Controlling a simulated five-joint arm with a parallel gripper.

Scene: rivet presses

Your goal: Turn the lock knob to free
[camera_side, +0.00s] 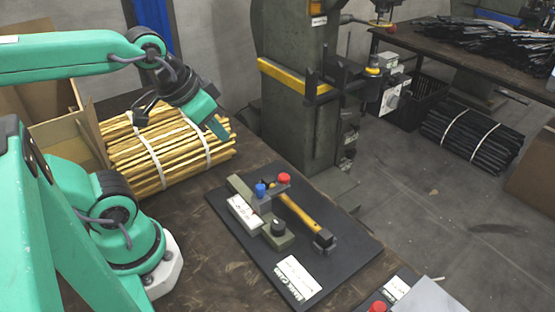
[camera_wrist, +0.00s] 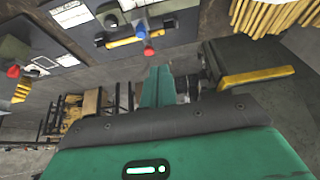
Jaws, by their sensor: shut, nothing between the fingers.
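The lock knob (camera_side: 278,227) looks like the round black knob on a grey-green block of the press fixture, on a dark base plate (camera_side: 325,275). A lever with a yellow handle (camera_side: 300,213) and a dark end block lies beside it. A blue cap (camera_side: 260,190) and a red cap (camera_side: 284,179) stand at the fixture's back end. In the wrist view, the black knob (camera_wrist: 110,18) shows near the top edge, with the blue cap (camera_wrist: 141,30) and red cap (camera_wrist: 148,50). My gripper (camera_side: 223,134) is shut and empty, above and behind the fixture, touching nothing. The knob's exact setting is too small to read.
A strapped bundle of yellow sticks (camera_side: 165,150) lies on the table, left of and behind the fixture. A large green press column (camera_side: 300,110) stands behind. A second dark plate (camera_side: 400,285) with a red cap is at the front right.

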